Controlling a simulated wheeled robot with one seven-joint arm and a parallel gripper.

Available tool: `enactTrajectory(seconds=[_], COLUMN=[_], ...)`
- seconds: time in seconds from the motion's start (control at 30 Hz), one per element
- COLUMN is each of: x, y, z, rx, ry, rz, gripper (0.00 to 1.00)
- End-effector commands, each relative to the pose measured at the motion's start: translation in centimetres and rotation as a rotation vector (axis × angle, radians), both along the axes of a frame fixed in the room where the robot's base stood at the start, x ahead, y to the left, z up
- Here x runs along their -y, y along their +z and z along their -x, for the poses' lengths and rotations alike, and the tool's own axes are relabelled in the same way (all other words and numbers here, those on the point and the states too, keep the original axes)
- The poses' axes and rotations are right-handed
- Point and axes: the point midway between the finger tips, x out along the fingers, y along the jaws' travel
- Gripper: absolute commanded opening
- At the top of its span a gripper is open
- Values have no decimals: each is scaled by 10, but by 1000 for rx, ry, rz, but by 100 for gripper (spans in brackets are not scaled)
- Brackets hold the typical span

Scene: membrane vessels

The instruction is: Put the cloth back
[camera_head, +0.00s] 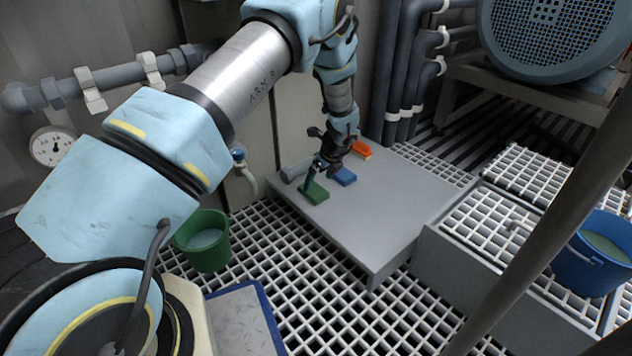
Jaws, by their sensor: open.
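My gripper (325,168) is open and points down over the left part of a low grey platform (385,210). Below its fingers are a green flat piece (314,194) on the left and a blue flat piece (344,177) on the right. An orange piece (361,149) lies behind them. Which of these is the cloth I cannot tell for sure at this size. The fingers partly cover the near pieces, and I cannot tell whether they touch either one.
A grey cylinder (294,172) lies at the platform's left edge. A green bucket (205,250) stands on the grating at left, a blue bucket (597,262) at right. A blue-rimmed tray (240,318) is at the bottom. A pole (520,250) crosses the right side. The platform's front is clear.

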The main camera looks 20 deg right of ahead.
Motion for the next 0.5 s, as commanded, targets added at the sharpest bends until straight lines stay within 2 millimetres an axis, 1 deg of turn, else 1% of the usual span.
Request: enactTrajectory(seconds=[0.03,0.2,0.33,0.5], x=[2,5,7,7], y=[17,44,57,62], z=[4,17,22,25], rx=[0,-1,0,-1], ry=[-2,-2,0,0], rz=[1,2,1,-1], gripper=[100,100,100,100])
